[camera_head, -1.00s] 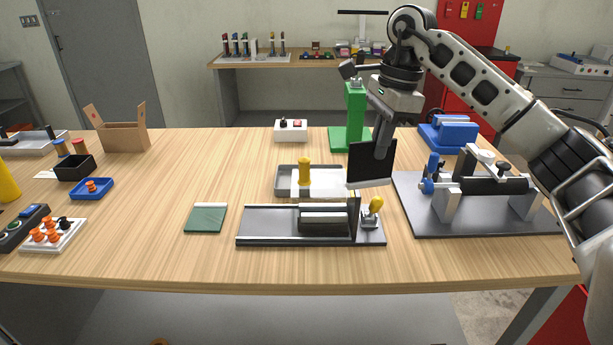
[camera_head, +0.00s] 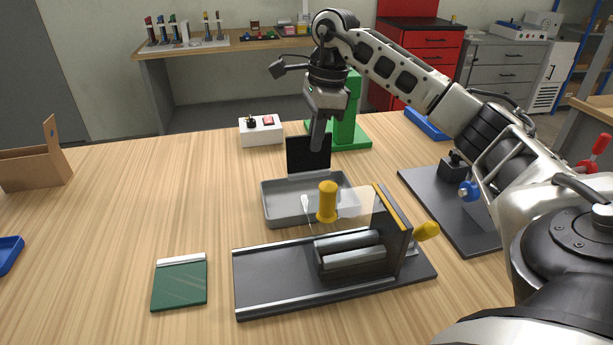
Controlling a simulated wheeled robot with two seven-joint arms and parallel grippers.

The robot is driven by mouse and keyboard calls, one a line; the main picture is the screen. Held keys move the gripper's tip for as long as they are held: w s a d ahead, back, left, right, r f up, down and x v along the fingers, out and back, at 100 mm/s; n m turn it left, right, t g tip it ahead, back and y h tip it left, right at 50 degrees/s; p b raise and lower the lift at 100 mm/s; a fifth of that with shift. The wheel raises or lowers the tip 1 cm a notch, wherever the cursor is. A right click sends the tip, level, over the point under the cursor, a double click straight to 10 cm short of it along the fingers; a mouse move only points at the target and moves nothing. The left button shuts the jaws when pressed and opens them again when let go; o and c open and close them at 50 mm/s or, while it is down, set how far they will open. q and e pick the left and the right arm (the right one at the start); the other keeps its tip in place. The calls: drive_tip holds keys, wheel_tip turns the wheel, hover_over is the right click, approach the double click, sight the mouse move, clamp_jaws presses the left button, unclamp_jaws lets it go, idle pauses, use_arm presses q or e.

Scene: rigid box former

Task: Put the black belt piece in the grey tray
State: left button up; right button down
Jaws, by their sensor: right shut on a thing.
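The black belt piece (camera_head: 302,154) is a flat dark rectangle with a pale strip along its lower edge. My right gripper (camera_head: 319,138) is shut on it and holds it upright. In the head view it shows at the back edge of the grey tray (camera_head: 268,208); I cannot tell whether it touches the tray. The tray is shallow, and its right part is partly hidden behind a yellow-handled thing (camera_head: 327,202) and a clear panel. My left gripper is out of view.
A dark fixture (camera_head: 270,278) with grey rollers and a yellow knob (camera_head: 427,231) stands in front of the tray. A green stand (camera_head: 346,128) and a white button box (camera_head: 261,131) are behind. A green plate (camera_head: 180,284) lies at the front left. The table's left middle is clear.

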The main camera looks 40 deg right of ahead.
sight(315, 169)
drive_tip(key=shift+f, duration=3.2)
drive_tip(key=shift+f, duration=0.1)
drive_tip(key=c, duration=1.6)
unclamp_jaws()
drive_tip(key=shift+o, duration=0.2)
drive_tip(key=r, duration=0.4)
drive_tip(key=d+r, duration=0.1)
drive_tip(key=r, duration=0.3)
drive_tip(key=s+r, duration=0.1)
drive_tip(key=r, duration=0.3)
drive_tip(key=shift+d+r, duration=0.1)
drive_tip(key=shift+d, duration=0.2)
